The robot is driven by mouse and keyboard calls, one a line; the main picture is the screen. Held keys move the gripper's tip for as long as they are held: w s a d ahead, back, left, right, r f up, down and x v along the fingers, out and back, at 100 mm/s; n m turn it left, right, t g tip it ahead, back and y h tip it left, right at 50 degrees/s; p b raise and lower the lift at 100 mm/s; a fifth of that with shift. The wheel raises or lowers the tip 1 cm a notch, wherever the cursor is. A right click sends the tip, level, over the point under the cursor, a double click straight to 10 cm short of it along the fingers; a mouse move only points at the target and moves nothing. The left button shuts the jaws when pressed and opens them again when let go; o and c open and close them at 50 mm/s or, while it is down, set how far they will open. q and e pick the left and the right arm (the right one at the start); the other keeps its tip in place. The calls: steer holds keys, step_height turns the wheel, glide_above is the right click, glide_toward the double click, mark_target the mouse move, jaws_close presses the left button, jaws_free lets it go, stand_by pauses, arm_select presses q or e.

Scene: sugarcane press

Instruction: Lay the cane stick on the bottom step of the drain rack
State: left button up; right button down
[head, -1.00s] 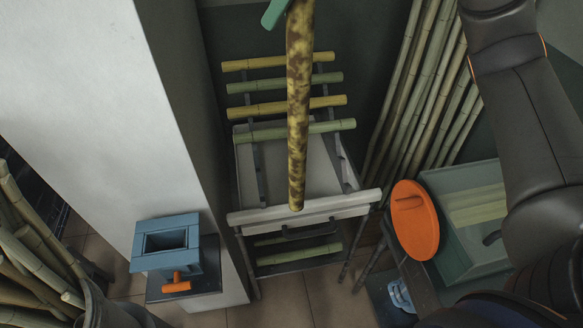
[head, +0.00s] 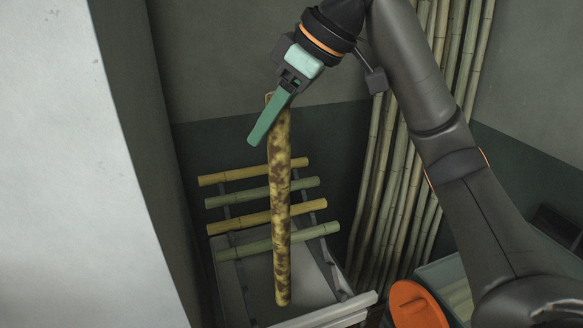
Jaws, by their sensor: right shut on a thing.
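The cane stick (head: 280,215) is a mottled yellow-brown rod hanging nearly upright, its lower end free. My right gripper (head: 268,112) is shut on its top end; a green finger shows in front of it. The drain rack (head: 227,211) stands behind the stick, with two dark sloping rails. Several yellow and green canes lie across its upper steps, the lowest a green one (head: 313,232). The rails run on below that cane with small rests and no cane visible there. The held stick covers the middle of the rack; its gap to the rack is hard to judge. My left gripper is out of view.
A pale wall (head: 95,170) closes in on the left. Tall bamboo poles (head: 380,190) lean at the back right. A pale tray edge (head: 330,312) lies below the rack. An orange lid (head: 415,305) and a glass-like bin (head: 448,275) are at the lower right.

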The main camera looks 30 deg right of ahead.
steer(key=w+d+f, duration=0.4)
steer(key=d+f, duration=0.2)
steer(key=f, duration=0.4)
steer(key=shift+d, duration=0.25)
steer(key=shift+f, duration=0.55)
steer(key=shift+c, duration=2.3)
jaws_free()
